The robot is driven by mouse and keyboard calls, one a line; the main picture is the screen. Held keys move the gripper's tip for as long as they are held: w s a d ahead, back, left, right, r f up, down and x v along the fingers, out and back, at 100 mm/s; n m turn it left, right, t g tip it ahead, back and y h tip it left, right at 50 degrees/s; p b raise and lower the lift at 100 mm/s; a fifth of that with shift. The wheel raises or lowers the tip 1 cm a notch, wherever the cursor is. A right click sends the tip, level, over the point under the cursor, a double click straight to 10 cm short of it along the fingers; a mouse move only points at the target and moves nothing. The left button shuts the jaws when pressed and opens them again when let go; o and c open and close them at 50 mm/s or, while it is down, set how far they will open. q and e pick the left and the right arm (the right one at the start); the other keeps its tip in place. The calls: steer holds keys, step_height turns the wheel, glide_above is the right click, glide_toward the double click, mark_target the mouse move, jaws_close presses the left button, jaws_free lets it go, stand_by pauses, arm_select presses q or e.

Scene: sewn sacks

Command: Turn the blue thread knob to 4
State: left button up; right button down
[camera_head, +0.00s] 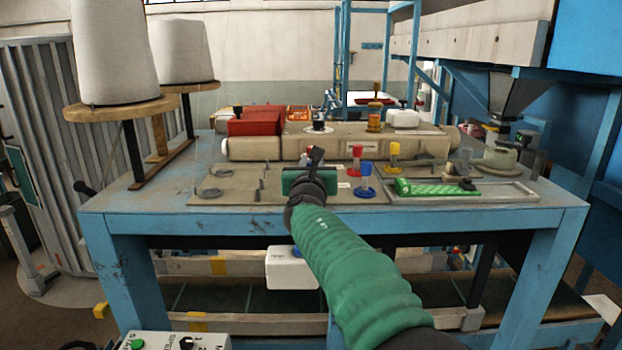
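The blue thread knob (365,168) stands on a flat plate on the blue-framed table, right of the picture's middle. My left gripper is out of view.
A green part (438,187) lies in a shallow tray to the right. A beige machine body (300,145) with a red block (256,121) stands behind the knobs. White thread cones (112,50) stand at left. A control box (172,341) shows at bottom left.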

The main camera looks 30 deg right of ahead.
steer(key=shift+f, duration=0.15)
steer(key=c, duration=1.5)
jaws_free()
steer(key=shift+w, duration=0.15)
steer(key=shift+o, duration=1.3)
steer(key=shift+w+d+f, duration=0.1)
steer(key=shift+w+f, duration=0.05)
steer(key=shift+f, duration=0.05)
steer(key=shift+w+d, duration=0.15)
steer(key=shift+s, duration=0.3)
steer(key=b+v, duration=0.3)
steer(key=v, duration=1.3)
steer(key=shift+b, duration=0.3)
steer(key=shift+f, duration=0.1)
